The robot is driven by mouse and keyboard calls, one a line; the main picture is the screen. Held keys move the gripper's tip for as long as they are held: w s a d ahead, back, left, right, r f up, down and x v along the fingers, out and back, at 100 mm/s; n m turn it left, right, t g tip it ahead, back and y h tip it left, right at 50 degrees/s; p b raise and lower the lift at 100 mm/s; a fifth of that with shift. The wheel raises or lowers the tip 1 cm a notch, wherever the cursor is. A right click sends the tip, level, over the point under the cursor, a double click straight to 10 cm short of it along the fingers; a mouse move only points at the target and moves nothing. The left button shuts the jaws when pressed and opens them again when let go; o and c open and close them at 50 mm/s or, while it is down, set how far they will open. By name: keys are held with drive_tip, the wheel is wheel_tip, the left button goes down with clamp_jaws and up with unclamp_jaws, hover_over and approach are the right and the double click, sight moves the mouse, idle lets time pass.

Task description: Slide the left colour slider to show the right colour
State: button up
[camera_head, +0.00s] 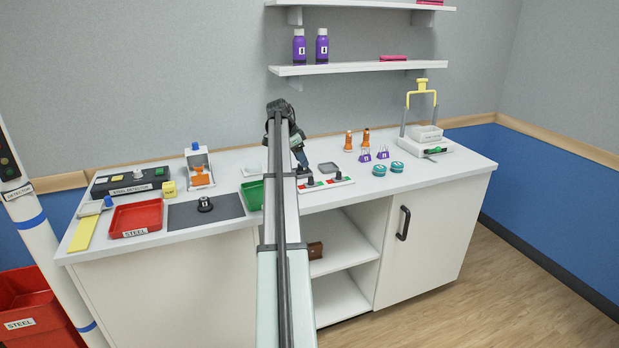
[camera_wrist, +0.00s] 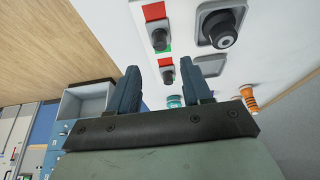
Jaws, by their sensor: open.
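The white slider panel (camera_head: 326,186) lies on the worktop near its front edge, with red and green patches. It has a left black knob (camera_head: 310,181) and a right black knob (camera_head: 338,176). My gripper (camera_head: 301,163) is above and just behind the panel's left end, partly hidden by my arm. In the wrist view one knob (camera_wrist: 158,38) stands between a red and a green patch. The other knob (camera_wrist: 167,75) shows beyond the gap between my open fingers (camera_wrist: 160,72), with red beside it. Nothing is between the fingers; contact is not visible.
A grey tray (camera_head: 328,167) lies behind the panel. Two teal jars (camera_head: 379,170) and purple-based items (camera_head: 365,155) stand to its right, with orange bottles (camera_head: 348,141) behind. A green tray (camera_head: 252,195) and dark mat (camera_head: 190,216) lie to the left.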

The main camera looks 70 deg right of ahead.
sight(310, 178)
drive_tip(key=x, duration=0.9)
drive_tip(key=shift+f, duration=0.15)
clamp_jaws()
idle(0.5)
